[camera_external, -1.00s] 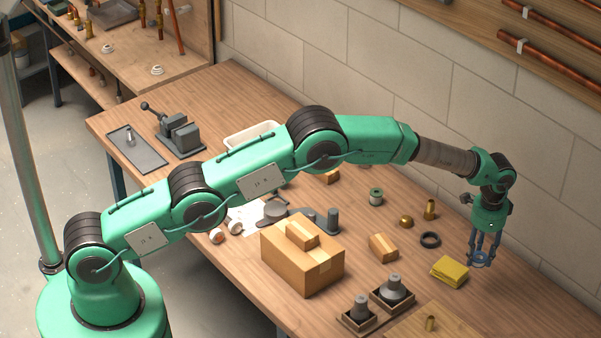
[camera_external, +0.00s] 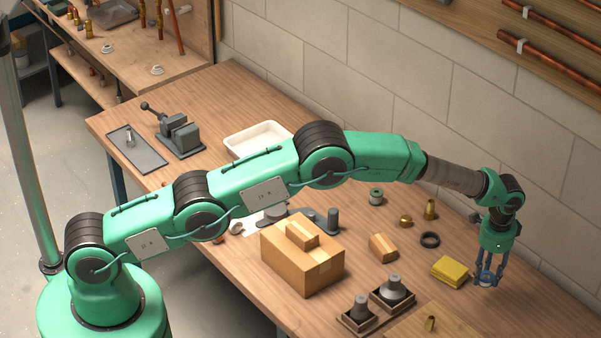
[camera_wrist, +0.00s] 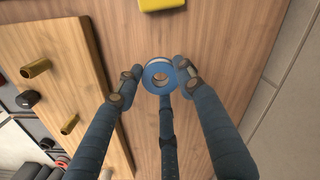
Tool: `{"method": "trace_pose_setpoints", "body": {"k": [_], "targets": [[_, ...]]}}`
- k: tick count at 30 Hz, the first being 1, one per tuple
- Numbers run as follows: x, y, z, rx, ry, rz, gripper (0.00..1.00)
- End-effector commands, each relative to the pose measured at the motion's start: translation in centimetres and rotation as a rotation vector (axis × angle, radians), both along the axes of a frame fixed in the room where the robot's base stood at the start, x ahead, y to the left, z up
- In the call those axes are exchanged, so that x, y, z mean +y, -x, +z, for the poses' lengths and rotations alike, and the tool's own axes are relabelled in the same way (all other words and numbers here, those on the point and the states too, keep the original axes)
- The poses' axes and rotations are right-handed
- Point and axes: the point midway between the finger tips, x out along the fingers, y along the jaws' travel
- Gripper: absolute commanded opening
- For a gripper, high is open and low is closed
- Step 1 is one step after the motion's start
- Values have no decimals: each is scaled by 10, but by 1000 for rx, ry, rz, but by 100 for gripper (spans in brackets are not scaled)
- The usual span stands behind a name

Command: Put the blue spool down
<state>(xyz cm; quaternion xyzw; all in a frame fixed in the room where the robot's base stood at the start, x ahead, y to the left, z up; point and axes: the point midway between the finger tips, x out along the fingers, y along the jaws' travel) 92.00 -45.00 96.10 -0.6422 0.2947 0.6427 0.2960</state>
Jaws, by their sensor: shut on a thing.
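In the outside view my gripper (camera_external: 487,280) points straight down at the right side of the table, just right of the yellow cloth. The spool (camera_external: 486,279) shows between the fingers, at or very near the tabletop; I cannot tell whether it touches.
The folded yellow cloth (camera_external: 450,271) lies close to the left of my gripper. A black ring (camera_external: 430,240), brass fittings (camera_external: 430,209) and a green spool (camera_external: 376,196) lie farther back. A wooden board (camera_external: 432,322) is at the front. Bare tabletop (camera_external: 530,290) lies to the right.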

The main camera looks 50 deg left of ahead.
Motion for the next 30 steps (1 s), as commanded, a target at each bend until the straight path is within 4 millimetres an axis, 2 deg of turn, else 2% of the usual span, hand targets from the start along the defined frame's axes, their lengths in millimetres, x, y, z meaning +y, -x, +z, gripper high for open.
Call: {"method": "trace_pose_setpoints", "body": {"k": [1,6,21,30], "targets": [[0,0,-9,2,-1,0,22],[0,1,-30,2,-1,0,22],[0,0,-39,1,-1,0,22],[1,1,-67,2,-1,0,22]]}}
